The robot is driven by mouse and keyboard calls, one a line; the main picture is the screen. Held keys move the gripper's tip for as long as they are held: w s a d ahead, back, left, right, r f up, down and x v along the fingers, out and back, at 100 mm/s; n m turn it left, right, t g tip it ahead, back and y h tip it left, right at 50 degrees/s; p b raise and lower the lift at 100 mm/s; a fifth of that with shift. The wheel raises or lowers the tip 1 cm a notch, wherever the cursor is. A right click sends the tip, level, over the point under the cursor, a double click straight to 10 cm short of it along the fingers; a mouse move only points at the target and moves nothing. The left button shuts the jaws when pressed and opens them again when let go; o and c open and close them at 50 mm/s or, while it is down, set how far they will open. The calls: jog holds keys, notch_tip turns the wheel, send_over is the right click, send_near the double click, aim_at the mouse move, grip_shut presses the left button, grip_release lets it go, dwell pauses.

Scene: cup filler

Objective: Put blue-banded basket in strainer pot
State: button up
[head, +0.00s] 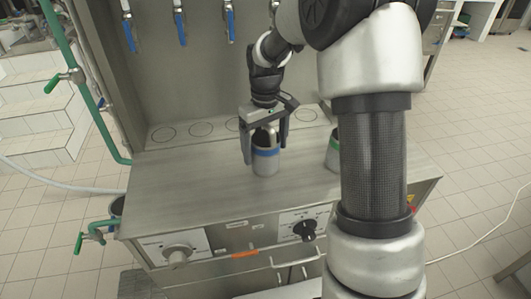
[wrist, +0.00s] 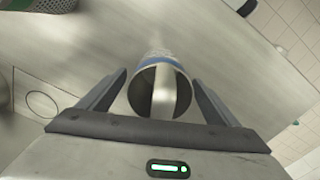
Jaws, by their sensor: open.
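The blue-banded basket (head: 265,165) stands upright on the steel counter, a metal cylinder with a blue band and a handle at its top. My gripper (head: 264,152) is open and points down, with one finger on each side of the basket. In the wrist view the round mouth of the basket (wrist: 152,108) lies between the spread fingers (wrist: 160,77), with its pale handle crossing the opening. A gap shows on both sides there.
A green-banded vessel (head: 332,160) stands to the right, partly behind my arm. Circles are marked along the back of the counter (head: 200,190), under a row of blue-handled taps (head: 181,28). Teal pipes run along the left. The counter's front left is clear.

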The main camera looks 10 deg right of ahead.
jog(key=c, duration=1.4)
